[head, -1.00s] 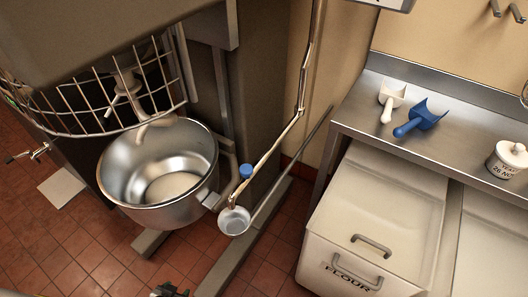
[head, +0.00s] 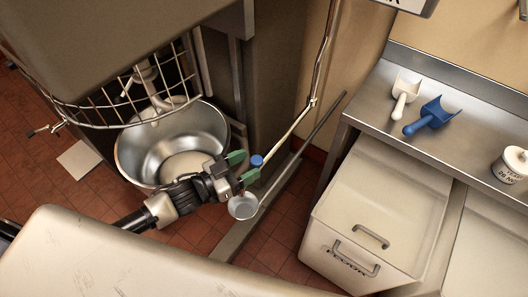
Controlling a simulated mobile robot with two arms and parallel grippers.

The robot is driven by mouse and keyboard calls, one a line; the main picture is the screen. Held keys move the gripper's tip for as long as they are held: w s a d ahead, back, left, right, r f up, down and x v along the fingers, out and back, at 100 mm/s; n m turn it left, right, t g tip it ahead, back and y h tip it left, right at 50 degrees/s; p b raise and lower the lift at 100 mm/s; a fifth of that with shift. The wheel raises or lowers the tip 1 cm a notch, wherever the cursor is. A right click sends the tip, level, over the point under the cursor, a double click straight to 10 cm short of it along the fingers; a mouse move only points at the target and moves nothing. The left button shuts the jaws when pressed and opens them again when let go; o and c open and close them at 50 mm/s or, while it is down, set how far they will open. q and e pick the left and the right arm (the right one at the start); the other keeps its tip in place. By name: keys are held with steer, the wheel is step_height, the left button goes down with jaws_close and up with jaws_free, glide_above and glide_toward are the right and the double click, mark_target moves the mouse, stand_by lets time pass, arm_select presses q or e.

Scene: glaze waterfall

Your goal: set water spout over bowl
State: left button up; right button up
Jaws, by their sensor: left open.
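The water spout is a thin metal pipe (head: 296,124) that comes down the wall and bends toward the mixer. A blue knob (head: 257,161) sits near its lower end, above a small round metal cup (head: 243,206). The large steel bowl (head: 133,151) stands under the mixer, to the left of the spout's end. My left gripper (head: 242,167) has green fingertips that are apart, just left of the blue knob. It looks empty, and I cannot tell if it touches the spout. My left arm hides the bowl's lower right side. My right gripper is not in view.
A wire guard (head: 110,105) arches over the bowl. A steel counter (head: 455,150) at right holds a white scoop (head: 404,92), a blue scoop (head: 430,117) and a white tub (head: 512,165). A flour bin (head: 375,205) stands below it. A diagonal bar (head: 310,143) runs behind the spout.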

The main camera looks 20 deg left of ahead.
mark_target(263, 157)
arm_select(q)
steer(key=x, duration=0.5)
steer(key=shift+w+d+p, duration=0.1)
steer(key=shift+p, duration=0.3)
jaws_close()
